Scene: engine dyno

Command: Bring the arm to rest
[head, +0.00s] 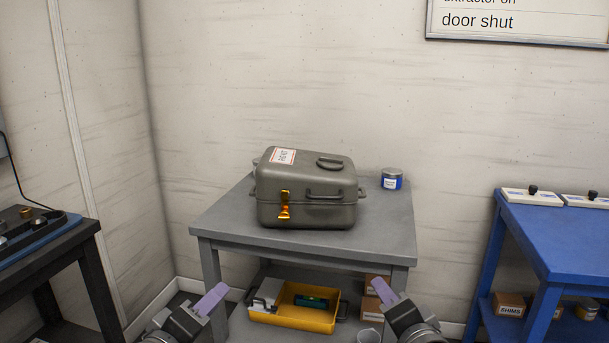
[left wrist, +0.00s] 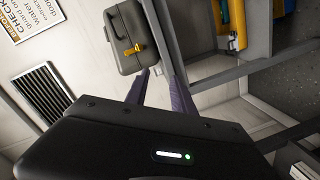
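My left gripper (head: 213,297) is low in the head view, in front of the grey table's left side. In the left wrist view its two purple fingers (left wrist: 160,78) stand apart with nothing between them, so it is open and empty. My right gripper (head: 386,292) is low in the head view, in front of the table's right side. Its purple finger shows, but I cannot tell whether it is open or shut. No object is seen in it.
A closed grey case (head: 306,205) with an orange latch sits on the grey table (head: 385,235), beside a blue tin (head: 392,181). A yellow tray (head: 290,318) is on the lower shelf. A dark bench (head: 75,243) stands left, a blue bench (head: 565,235) right.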

